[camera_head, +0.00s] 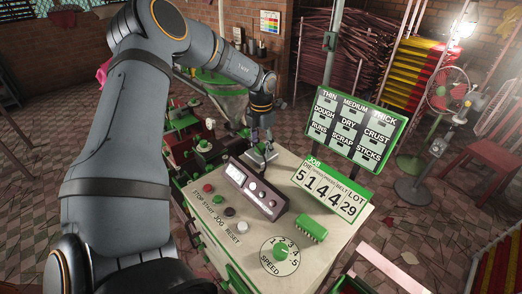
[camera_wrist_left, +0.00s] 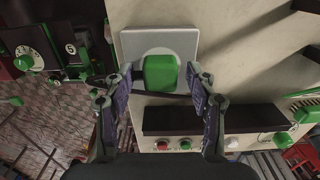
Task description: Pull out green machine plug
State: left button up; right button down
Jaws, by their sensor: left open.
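The green plug (camera_wrist_left: 160,74) is a rounded block seated in a round socket on a grey square plate (camera_wrist_left: 187,40), in the left wrist view. The plate also shows at the far edge of the console top in the head view (camera_head: 262,155), with the plug itself hard to make out behind my gripper. My left gripper (camera_wrist_left: 161,80) is open, with one fingertip on each side of the plug. I cannot tell whether the fingers touch it. In the head view my left gripper (camera_head: 259,138) is small and over the plate. My right gripper is in neither view.
A green-and-red machine (camera_head: 200,145) is behind left.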

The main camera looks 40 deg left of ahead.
aim_at(261, 145)
pick_arm(q)
jog(key=shift+c, duration=0.4)
dwell(0.4)
grip_shut()
jog(key=shift+r, duration=0.1)
jog(key=shift+r+p, duration=0.85)
jog(key=shift+p, duration=0.05)
jog(key=shift+r+p, duration=2.1)
